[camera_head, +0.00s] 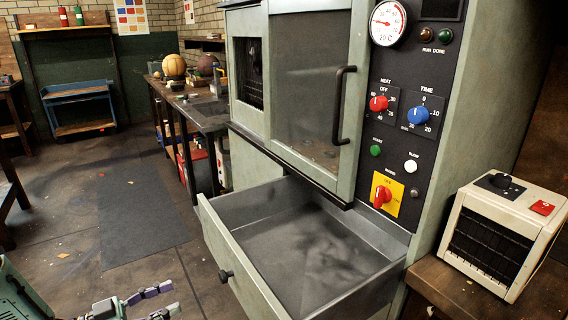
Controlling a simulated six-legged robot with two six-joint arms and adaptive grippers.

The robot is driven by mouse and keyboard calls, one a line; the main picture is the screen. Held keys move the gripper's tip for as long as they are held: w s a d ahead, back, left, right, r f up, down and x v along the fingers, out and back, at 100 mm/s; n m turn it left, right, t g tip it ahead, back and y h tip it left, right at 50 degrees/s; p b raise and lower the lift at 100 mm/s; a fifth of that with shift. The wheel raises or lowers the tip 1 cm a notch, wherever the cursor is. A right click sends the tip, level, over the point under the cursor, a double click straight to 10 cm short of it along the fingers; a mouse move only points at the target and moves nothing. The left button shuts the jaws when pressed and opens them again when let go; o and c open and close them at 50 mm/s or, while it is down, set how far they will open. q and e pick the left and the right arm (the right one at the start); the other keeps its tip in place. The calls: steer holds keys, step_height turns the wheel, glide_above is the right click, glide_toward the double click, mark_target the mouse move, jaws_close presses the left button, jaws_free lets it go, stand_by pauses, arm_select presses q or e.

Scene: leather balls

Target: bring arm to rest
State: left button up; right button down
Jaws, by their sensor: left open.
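My left gripper (166,301) shows at the bottom left, low in the picture. Its two purple-grey fingers are apart and nothing is between them. It is to the left of the open drawer (222,237) and apart from it. The drawer is pulled out from the green cabinet and looks empty. My right gripper is not in the picture.
The cabinet's upper glass door (312,90) is shut, beside a panel with a red knob (378,103) and a blue knob (418,115). A cream heater (503,232) stands right. A workbench (198,112) holds balls behind. A floor mat (143,212) lies clear at left.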

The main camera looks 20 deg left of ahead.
arm_select(q)
steer(key=shift+f, duration=0.1)
step_height(320, 180, down, 6)
steer(key=w+a+r+n+y, duration=0.1)
steer(key=w+n+y, duration=0.2)
steer(key=n+y, duration=0.3)
steer(key=s+d+f+n+g+y, duration=0.2)
steer(key=s+d+f+n+g, duration=0.25)
steer(key=d+f, duration=0.35)
steer(key=s+d+m+g+y, duration=0.1)
steer(key=s+d+g, duration=0.4)
steer(key=s, duration=0.4)
steer(key=s+d+m+g+y, duration=0.1)
steer(key=s+d+g, duration=0.3)
steer(key=s, duration=0.6)
steer(key=shift+d+r+g+y, duration=0.35)
steer(key=shift+d+r+y, duration=0.15)
steer(key=shift+d, duration=0.2)
steer(key=shift+f+m, duration=0.1)
steer(key=shift+m, duration=0.15)
